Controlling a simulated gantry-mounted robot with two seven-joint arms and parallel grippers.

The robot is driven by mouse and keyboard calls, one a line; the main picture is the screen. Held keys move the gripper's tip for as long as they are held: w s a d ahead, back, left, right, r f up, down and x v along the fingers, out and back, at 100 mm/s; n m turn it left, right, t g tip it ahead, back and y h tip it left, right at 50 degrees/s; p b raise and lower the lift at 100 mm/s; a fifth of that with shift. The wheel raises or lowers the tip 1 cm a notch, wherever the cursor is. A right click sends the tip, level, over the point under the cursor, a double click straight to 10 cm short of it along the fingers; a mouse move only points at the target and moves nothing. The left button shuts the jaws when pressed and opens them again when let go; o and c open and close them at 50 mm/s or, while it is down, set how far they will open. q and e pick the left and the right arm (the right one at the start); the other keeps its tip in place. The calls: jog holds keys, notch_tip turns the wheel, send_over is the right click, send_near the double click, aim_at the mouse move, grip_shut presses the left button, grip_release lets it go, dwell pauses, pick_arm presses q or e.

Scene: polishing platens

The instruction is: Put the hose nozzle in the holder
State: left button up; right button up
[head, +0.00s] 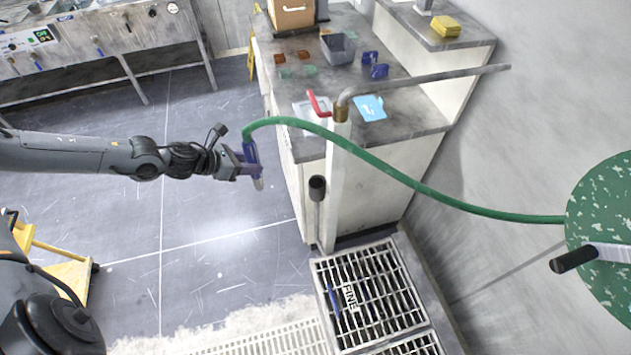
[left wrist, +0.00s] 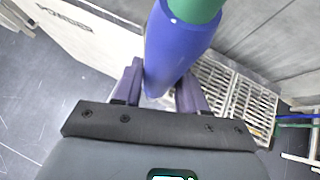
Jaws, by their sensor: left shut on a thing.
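The hose nozzle (head: 251,152) is blue with a pale tip pointing down, and a green hose (head: 420,187) runs from its top. My left gripper (head: 243,163) is shut on the nozzle and holds it in the air over the floor, left of the post. In the left wrist view, the blue nozzle (left wrist: 175,50) stands between the two purple fingers (left wrist: 160,90). A black cup on a thin grey stem, which looks like the holder (head: 317,187), is beside the white post, to the right of and slightly below the nozzle, apart from it. My right gripper is not in view.
A white post (head: 336,200) carries a pipe and a red-handled valve (head: 319,105). Behind is a bench (head: 410,135) with small items. A floor grating (head: 385,290) lies below. The hose reaches a green reel (head: 605,225) at right.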

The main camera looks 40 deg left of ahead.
pick_arm(q)
jog(key=w+d, duration=1)
jog(key=w, duration=0.4)
jog(key=f, duration=0.7)
jog(key=w+f, duration=0.1)
jog(key=f, duration=0.3)
jog(key=shift+w+d+f, duration=0.1)
jog(key=shift+d+f, duration=0.05)
jog(key=shift+d, duration=0.15)
jog(key=o, duration=1.2)
